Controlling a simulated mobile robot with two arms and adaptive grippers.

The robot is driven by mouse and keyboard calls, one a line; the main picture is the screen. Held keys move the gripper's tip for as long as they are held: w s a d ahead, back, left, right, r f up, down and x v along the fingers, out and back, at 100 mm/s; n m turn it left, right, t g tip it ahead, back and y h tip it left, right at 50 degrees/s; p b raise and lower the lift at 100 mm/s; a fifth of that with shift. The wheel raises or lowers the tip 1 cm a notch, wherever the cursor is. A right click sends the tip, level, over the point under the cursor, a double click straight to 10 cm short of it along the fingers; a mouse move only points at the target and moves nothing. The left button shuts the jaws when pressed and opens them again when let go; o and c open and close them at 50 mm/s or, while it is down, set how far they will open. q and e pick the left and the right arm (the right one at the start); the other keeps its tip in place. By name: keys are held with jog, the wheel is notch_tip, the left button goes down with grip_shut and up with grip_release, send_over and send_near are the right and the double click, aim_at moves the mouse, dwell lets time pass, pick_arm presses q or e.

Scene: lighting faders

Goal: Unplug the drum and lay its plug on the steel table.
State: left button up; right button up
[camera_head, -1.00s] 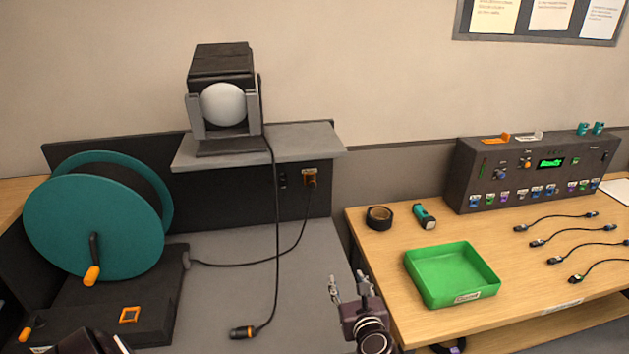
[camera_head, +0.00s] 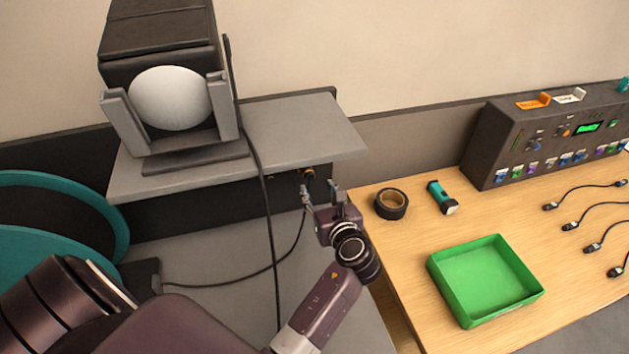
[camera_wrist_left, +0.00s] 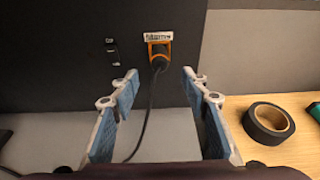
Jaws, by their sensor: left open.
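The drum (camera_head: 60,212) is a teal cable reel at the left edge of the head view, partly hidden by my arm. Its black cable (camera_head: 230,284) runs across the grey steel table (camera_head: 215,255) up to the back panel. The drum's plug (camera_wrist_left: 159,64) is black and sits in an orange-framed socket (camera_wrist_left: 158,45) on the dark panel in the left wrist view. My left gripper (camera_head: 320,192) is open in front of the socket. In the left wrist view its blue-padded fingers (camera_wrist_left: 160,92) stand either side of the cable and plug, apart from them. My right gripper is out of view.
A lamp (camera_head: 170,95) stands on a grey shelf (camera_head: 290,135) above the socket, its cable hanging down to the table. On the wooden table at right are black tape (camera_head: 391,204), a teal torch (camera_head: 442,198), a green tray (camera_head: 484,280) and a fader console (camera_head: 550,138).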

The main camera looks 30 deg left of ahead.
aim_at(310, 177)
pick_arm(q)
jog(key=b+x, duration=0.3)
jog(key=shift+w+a+f, duration=0.2)
jog(key=shift+a+f, duration=0.05)
jog(key=shift+a, duration=0.05)
jog(key=x, duration=0.3)
jog(key=shift+w+a+r, duration=0.15)
jog(key=shift+w, duration=0.05)
jog(key=shift+w+a+p, duration=0.25)
jog(key=shift+a+p, duration=0.05)
jog(key=shift+a, duration=0.1)
jog(key=shift+w+a, duration=0.1)
jog(key=shift+c, duration=1)
grip_shut()
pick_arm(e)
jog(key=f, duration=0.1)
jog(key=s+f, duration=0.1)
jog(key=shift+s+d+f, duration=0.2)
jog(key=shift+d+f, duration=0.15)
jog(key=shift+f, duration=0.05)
pick_arm(q)
jog(key=shift+f, duration=0.3)
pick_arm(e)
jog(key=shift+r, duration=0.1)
